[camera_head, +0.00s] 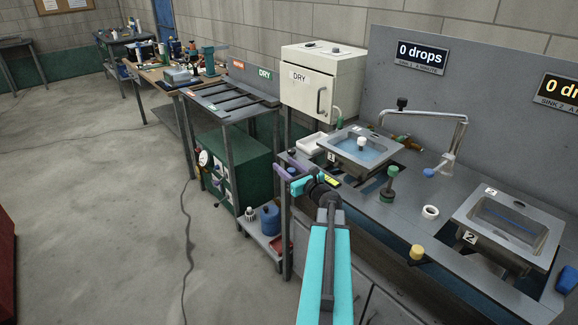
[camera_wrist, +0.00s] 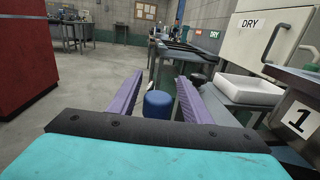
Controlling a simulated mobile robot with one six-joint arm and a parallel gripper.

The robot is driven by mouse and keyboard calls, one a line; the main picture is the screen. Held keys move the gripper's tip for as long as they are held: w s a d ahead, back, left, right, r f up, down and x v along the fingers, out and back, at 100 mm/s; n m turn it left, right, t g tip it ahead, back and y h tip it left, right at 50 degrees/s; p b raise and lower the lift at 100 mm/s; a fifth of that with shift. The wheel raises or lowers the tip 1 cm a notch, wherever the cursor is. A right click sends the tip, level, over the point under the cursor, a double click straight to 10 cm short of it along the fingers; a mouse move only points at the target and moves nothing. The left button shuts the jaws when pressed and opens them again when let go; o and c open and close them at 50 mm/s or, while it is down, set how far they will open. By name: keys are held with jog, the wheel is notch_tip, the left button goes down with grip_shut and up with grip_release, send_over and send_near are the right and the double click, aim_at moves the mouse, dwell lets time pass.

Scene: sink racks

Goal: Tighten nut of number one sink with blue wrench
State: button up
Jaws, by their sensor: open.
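My gripper (camera_head: 287,166) has purple fingers. It is open and empty, in front of and to the left of sink one. In the wrist view my gripper (camera_wrist: 160,76) shows both fingers well apart with nothing between the tips. The number one sink (camera_head: 360,148) is a steel basin with bluish water, marked with a "1" label that also shows at the right of the wrist view (camera_wrist: 299,117). Its nut cannot be made out. I cannot pick out a blue wrench in either view.
Sink two (camera_head: 505,232) stands to the right, with a faucet (camera_head: 455,140) between the sinks. A white cabinet (camera_head: 322,82) marked DRY and a white tray (camera_wrist: 247,89) stand near sink one. A dark slatted rack (camera_head: 230,98) stands left. A blue container (camera_head: 270,218) sits low.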

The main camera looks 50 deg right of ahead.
jog(key=shift+s+a, duration=0.1)
jog(key=shift+s, duration=0.05)
jog(key=b+v, duration=0.1)
jog(key=v, duration=0.7)
jog(key=shift+b, duration=0.35)
jog(key=shift+s+r+p, duration=0.2)
jog(key=shift+s+p, duration=0.05)
jog(key=shift+p, duration=0.5)
jog(key=p, duration=0.8)
send_near(294, 172)
jog(key=shift+w+d+f, duration=0.15)
jog(key=shift+w+d, duration=0.15)
jog(key=shift+w, duration=0.3)
